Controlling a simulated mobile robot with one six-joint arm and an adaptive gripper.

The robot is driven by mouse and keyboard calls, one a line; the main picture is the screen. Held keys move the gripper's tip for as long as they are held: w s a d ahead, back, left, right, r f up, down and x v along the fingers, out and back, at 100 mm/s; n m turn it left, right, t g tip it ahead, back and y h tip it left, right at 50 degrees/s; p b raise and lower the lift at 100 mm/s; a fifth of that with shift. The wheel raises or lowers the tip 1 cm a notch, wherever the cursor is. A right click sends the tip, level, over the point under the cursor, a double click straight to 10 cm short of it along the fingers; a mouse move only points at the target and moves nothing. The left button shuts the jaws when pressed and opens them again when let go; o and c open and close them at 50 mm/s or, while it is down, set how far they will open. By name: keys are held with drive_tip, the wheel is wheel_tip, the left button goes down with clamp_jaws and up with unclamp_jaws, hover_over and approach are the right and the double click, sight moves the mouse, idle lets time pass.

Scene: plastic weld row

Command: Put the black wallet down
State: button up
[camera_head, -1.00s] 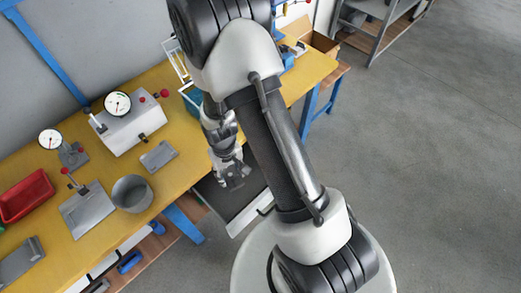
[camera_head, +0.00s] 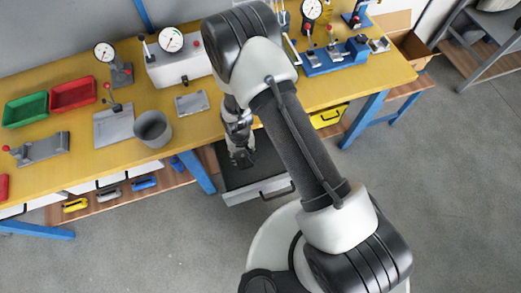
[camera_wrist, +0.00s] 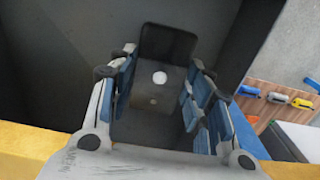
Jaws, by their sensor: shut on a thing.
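My gripper (camera_head: 241,157) is above an open drawer (camera_head: 262,193) under the yellow workbench, at the middle of the head view. The drawer has a dark inside and a grey front with a dark handle. In the wrist view my gripper (camera_wrist: 162,62) shows its blue-padded fingers, with the black wallet (camera_wrist: 168,43) between their tips. The gripper is shut on the wallet. Dark drawer surfaces surround the fingers in that view. In the head view the wallet is too small and dark to tell from the gripper.
The workbench (camera_head: 215,130) carries a grey cup (camera_head: 153,129), a grey plate (camera_head: 192,102), gauge stands, and red (camera_head: 73,93) and green (camera_head: 25,109) trays. A lower shelf holds coloured tools (camera_head: 143,183). Open floor lies to the right.

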sight(261, 154)
drive_tip(key=f, duration=0.2)
drive_tip(key=f+b, duration=0.1)
drive_tip(key=f, duration=0.2)
drive_tip(key=shift+w+d+f, duration=0.2)
drive_tip(key=shift+d+f, duration=0.05)
drive_tip(key=shift+f, duration=0.1)
drive_tip(key=shift+w+d+r+b, duration=0.15)
drive_tip(key=shift+w+d, duration=0.2)
drive_tip(key=shift+d, duration=0.25)
drive_tip(key=shift+w+d+r+b, duration=0.15)
drive_tip(key=shift+w+d, duration=0.2)
drive_tip(key=shift+d, duration=0.2)
drive_tip(key=shift+w+d, duration=0.4)
drive_tip(key=shift+d, duration=0.35)
drive_tip(key=d, duration=0.1)
drive_tip(key=w+d+b, duration=0.1)
drive_tip(key=d+f, duration=0.1)
drive_tip(key=shift+w, duration=0.25)
drive_tip(key=shift+a+f, duration=0.1)
drive_tip(key=shift+f, duration=0.1)
drive_tip(key=shift+r, duration=0.1)
drive_tip(key=shift+f+b, duration=0.25)
drive_tip(key=shift+b, duration=0.1)
drive_tip(key=o, duration=1.1)
